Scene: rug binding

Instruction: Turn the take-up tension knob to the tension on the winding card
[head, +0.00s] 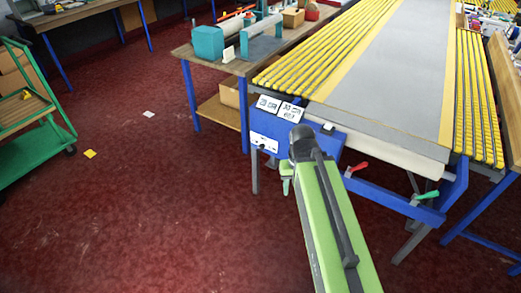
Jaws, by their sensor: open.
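A blue control panel (258,128) sits at the near left corner of the long grey-and-yellow table. Two white cards stand on top of it, a left card (268,104) and a right card (290,112) with dark print too small to read surely. A white plate (264,142) on the panel's front has small dark marks. I cannot make out the tension knob or its setting. My green arm reaches up in front of the panel's right side. A small green part of my gripper (287,180) shows below the panel; its fingers are mostly hidden and it appears to hold nothing.
A red-handled clamp (357,167) and a green-handled one (427,196) sit on the blue front rail (385,198). A wooden bench (232,66) stands behind left, a green cart (45,140) far left. Red floor (150,190) is open at left, with a yellow scrap (90,154).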

